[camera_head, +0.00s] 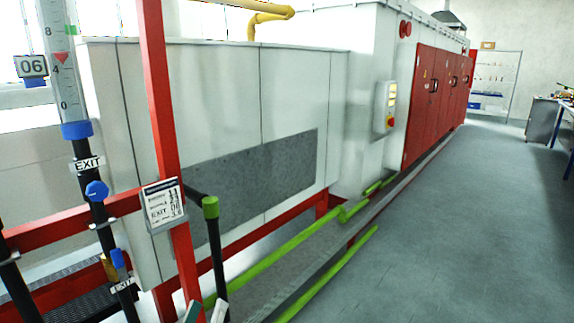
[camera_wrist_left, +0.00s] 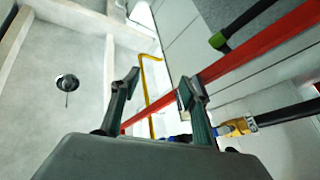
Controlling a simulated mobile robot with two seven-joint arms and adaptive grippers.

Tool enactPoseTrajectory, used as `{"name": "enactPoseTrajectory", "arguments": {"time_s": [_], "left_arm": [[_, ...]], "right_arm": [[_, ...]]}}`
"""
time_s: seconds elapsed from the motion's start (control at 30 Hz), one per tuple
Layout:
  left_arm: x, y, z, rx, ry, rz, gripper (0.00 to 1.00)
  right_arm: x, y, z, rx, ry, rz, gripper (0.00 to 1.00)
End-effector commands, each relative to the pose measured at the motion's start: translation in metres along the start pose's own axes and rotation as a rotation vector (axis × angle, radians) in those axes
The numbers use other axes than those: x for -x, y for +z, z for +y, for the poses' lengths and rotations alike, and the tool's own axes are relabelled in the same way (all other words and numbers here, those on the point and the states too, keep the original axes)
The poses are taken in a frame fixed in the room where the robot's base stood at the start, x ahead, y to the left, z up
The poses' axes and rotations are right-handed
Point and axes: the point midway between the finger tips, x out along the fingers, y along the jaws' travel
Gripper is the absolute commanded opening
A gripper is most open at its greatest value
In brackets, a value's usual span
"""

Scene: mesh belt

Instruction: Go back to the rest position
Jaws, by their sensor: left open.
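My left gripper (camera_head: 206,312) shows only by its fingertips at the bottom edge of the head view, just right of the red post (camera_head: 160,130) and below the black pipe with a green cap (camera_head: 211,208). In the left wrist view the gripper (camera_wrist_left: 160,88) has its two fingers spread apart, with nothing between them. A red bar (camera_wrist_left: 255,50) passes behind the fingers there, with no clear contact. My right gripper is in neither view.
A black pipe with a flow tube (camera_head: 78,100), blue valve knob (camera_head: 97,190) and EXIT tags stands left. A label plate (camera_head: 163,204) hangs on the red post. A white machine (camera_head: 220,100) with red doors (camera_head: 425,100) runs back. Grey floor (camera_head: 460,220) at right is clear.

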Motion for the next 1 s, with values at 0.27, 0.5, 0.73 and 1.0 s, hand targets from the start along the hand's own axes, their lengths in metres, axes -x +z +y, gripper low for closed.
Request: {"name": "enactPoseTrajectory", "arguments": {"time_s": [0.27, 0.5, 0.73, 1.0], "left_arm": [[0.128, 0.134, -0.056, -0.327, -0.064, -0.548, 0.45], [0.239, 0.186, -0.098, -0.514, -0.093, -0.888, 0.45], [0.277, 0.196, -0.111, -0.571, -0.101, -0.995, 0.45], [0.277, 0.196, -0.111, -0.572, -0.101, -0.996, 0.45]], "right_arm": [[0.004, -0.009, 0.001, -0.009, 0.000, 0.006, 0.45], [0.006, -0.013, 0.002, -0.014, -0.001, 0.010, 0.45], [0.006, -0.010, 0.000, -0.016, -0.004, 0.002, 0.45], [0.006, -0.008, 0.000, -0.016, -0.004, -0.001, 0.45]]}}
